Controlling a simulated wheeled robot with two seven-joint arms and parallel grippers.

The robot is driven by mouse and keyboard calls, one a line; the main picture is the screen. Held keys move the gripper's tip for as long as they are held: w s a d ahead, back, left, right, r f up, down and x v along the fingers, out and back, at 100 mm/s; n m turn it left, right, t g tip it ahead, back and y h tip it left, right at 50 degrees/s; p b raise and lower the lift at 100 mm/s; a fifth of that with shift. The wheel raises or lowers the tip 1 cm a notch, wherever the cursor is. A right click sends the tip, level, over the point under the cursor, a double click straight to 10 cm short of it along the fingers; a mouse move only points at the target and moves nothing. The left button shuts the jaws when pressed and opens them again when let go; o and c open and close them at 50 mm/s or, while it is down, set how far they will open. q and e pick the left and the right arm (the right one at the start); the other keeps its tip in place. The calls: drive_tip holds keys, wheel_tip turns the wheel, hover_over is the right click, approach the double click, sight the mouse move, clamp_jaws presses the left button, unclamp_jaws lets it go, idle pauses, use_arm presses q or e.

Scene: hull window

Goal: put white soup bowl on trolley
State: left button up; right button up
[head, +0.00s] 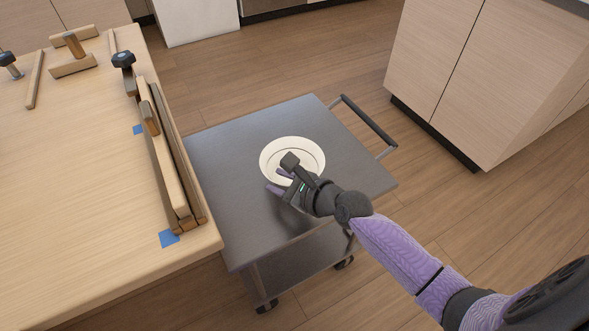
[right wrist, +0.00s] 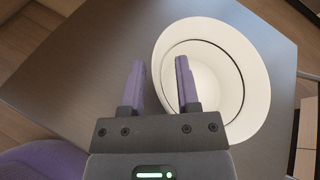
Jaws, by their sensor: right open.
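The white soup bowl (head: 310,155) sits upright on the dark grey top of the trolley (head: 228,165), near its middle. In the right wrist view the bowl (right wrist: 248,62) shows its wide rim and round hollow, and the trolley top (right wrist: 75,95) lies around it. My right gripper (head: 279,180) is at the bowl's near left edge in the head view. In the right wrist view the two purple fingers of the right gripper (right wrist: 160,75) are apart with nothing held. One finger overlaps the bowl; whether it touches cannot be told. My left gripper is out of view.
A wooden workbench (head: 80,220) with wooden clamps (head: 165,150) and blue tape pieces stands left of the trolley. The trolley's handle (head: 368,124) is on its right side. A wooden cabinet (head: 480,75) stands at the right. Wood floor (head: 260,70) lies open behind the trolley.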

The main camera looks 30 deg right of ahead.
drive_tip(key=p+v, duration=0.3)
drive_tip(key=v, duration=0.8)
drive_tip(key=shift+s+r, duration=0.15)
drive_tip(key=shift+s, duration=0.05)
drive_tip(key=shift+d, duration=0.1)
